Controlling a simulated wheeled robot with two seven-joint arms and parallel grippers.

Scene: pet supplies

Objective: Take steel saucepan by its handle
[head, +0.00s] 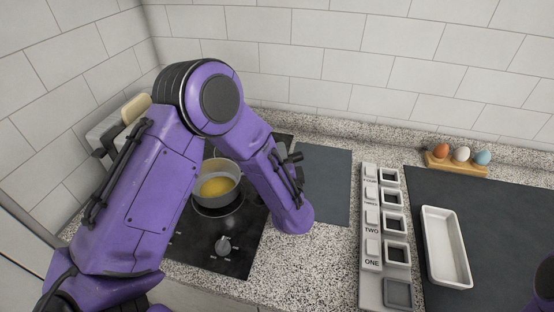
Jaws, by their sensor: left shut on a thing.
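The steel saucepan (235,168) is over the black hob and holds something yellow. It looks upright; I cannot tell whether its base touches the hob. My purple left arm crosses in front of its right side and hides its handle. My left gripper (290,158) is mostly hidden by my own forearm, with only dark parts showing to the right of the pan. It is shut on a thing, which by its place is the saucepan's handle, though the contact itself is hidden. My right gripper is not in view.
The black hob (205,255) has a knob at its front. A toaster (107,128) with bread stands behind my arm. To the right are a dark mat (325,185), a labelled switch-like panel (371,262), a white tray (446,247) and an egg holder (455,166). Tiled walls close the back and left.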

